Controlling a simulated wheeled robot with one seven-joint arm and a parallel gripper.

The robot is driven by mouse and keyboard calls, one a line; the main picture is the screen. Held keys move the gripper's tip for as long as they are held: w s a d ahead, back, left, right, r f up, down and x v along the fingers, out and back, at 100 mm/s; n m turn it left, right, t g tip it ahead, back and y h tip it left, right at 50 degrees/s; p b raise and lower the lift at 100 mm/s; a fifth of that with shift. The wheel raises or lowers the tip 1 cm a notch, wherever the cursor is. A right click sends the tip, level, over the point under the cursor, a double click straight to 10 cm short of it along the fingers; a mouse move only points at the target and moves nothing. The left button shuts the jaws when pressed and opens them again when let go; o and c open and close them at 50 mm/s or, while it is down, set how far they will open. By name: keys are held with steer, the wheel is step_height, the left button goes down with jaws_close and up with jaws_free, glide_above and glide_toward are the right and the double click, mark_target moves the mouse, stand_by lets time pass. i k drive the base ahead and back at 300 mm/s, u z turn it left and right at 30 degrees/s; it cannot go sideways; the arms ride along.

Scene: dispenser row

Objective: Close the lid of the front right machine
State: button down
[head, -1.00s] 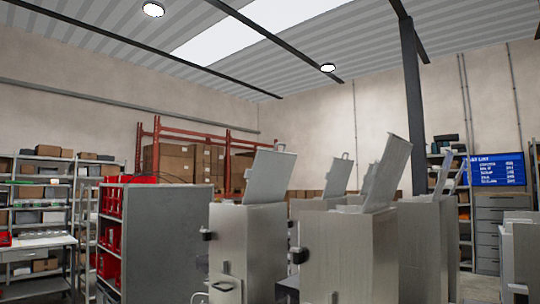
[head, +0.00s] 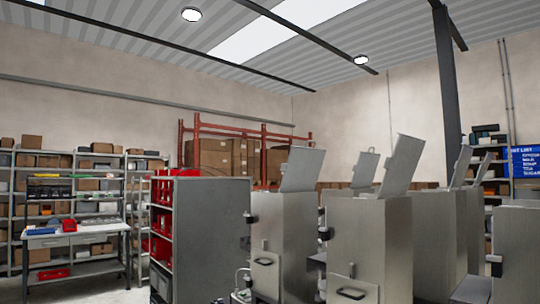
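Several grey metal machines stand in a row in the head view, most with a flat lid tilted up and open. The large machine in the middle (head: 370,240) has an open lid (head: 402,164) leaning up to the right. The machine to its left (head: 284,232) also has a raised lid (head: 302,169). At the right edge stands another machine (head: 516,255), cut off by the frame, with no raised lid visible on it. I cannot tell for certain which is the front right machine. My gripper is not in view.
A grey cabinet with red bins (head: 212,240) stands left of the machines. A workbench (head: 75,237) and shelving (head: 40,180) stand farther left. Dark trays or ledges jut from the machines' fronts. Some open floor shows between the workbench and the cabinet.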

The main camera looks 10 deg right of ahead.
mark_target(302, 170)
steer(key=u, duration=0.75)
steer(key=i, duration=2.7)
steer(key=z, duration=1.45)
steer(key=i, duration=0.75)
steer(key=z, duration=0.75)
